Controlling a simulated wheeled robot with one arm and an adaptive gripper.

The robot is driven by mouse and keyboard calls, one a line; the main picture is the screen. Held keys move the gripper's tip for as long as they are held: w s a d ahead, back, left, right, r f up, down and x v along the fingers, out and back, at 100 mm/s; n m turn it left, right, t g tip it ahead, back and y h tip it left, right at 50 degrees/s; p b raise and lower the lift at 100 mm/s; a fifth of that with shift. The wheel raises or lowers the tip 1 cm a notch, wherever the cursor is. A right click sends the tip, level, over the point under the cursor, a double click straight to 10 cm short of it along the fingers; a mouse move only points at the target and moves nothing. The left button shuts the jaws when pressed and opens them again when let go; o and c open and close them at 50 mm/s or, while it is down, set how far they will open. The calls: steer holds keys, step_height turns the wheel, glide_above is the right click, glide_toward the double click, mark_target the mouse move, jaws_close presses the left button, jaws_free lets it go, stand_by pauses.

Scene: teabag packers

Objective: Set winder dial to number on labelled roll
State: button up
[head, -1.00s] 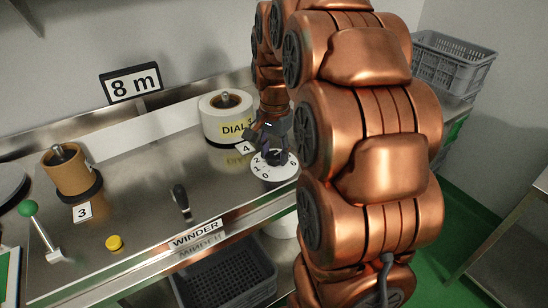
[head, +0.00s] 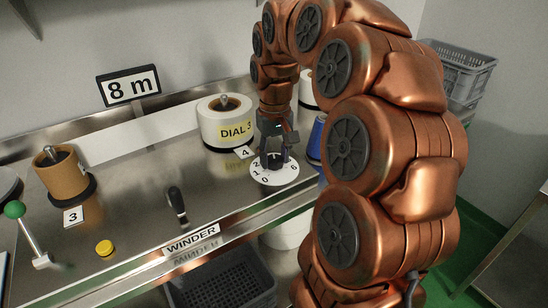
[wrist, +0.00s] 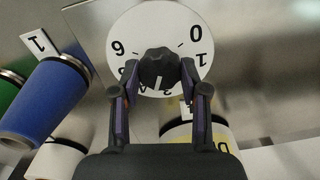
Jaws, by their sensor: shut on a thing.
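The white round dial (head: 285,179) lies flat on the steel bench and carries black numbers around its rim. My gripper (head: 274,161) stands above it and is shut on the dark knob (wrist: 158,66) at its centre, one finger on each side. In the wrist view, a white pointer line on the knob points toward the picture's bottom, near a number partly hidden by the gripper; I cannot tell which number it meets. The labelled roll (head: 212,123) is white, stands behind the dial to the left, and bears a yellow label reading "DIAL 3".
A brown roll (head: 66,175) stands at left by a "3" card (head: 73,217). A green-knobbed lever (head: 28,232), a yellow button (head: 104,248) and a black-handled lever (head: 177,200) are along the front. A blue roll (wrist: 47,96) is close beside the dial.

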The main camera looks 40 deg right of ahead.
mark_target(274, 159)
steer(key=shift+n, duration=2.3)
steer(key=o, duration=1.1)
steer(key=shift+o, duration=0.2)
steer(key=shift+r, duration=0.15)
step_height(274, 159, up, 12)
